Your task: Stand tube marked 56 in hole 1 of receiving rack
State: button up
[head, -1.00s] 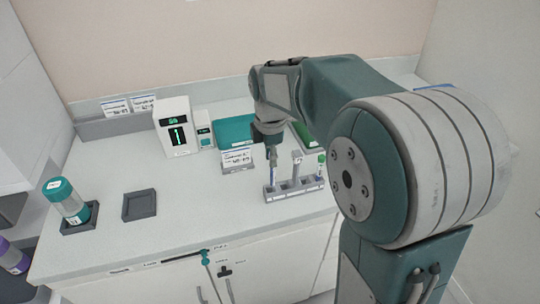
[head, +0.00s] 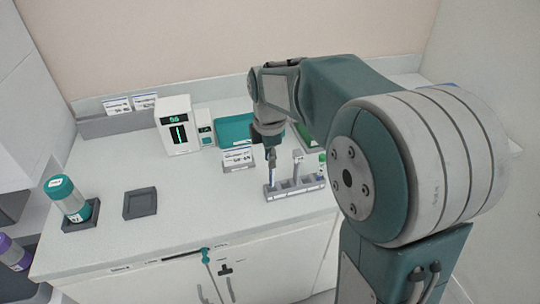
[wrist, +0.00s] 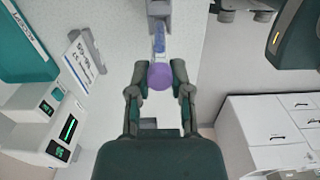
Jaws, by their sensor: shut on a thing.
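My gripper (wrist: 160,82) is shut on a tube with a purple cap (wrist: 161,76). The tube's clear bluish body (wrist: 158,42) points away from the wrist, toward a grey rack (wrist: 160,8). In the head view, my gripper (head: 271,153) holds the tube (head: 272,171) roughly upright at the left end of the small grey rack (head: 294,193). I cannot tell whether its lower end is inside the left hole or just over it. No number on the tube is readable. A white-capped tube (head: 297,156) and a green-capped tube (head: 322,158) stand farther right.
A label stand (head: 238,159) and teal tray (head: 235,130) are behind and left of the rack. A teal-capped jar (head: 68,198) stands on a dark base at left, near an empty dark square holder (head: 140,204). The middle counter is clear.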

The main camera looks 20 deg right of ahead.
jog(key=shift+a+f, duration=0.25)
jog(key=shift+f, duration=0.4)
jog(key=shift+d+f, duration=0.1)
jog(key=shift+f, duration=0.55)
dwell(0.5)
jog(key=o, duration=0.9)
jog(key=shift+r, duration=0.1)
notch_tip(320, 180, up, 12)
jog(key=shift+f, duration=0.15)
dwell(0.7)
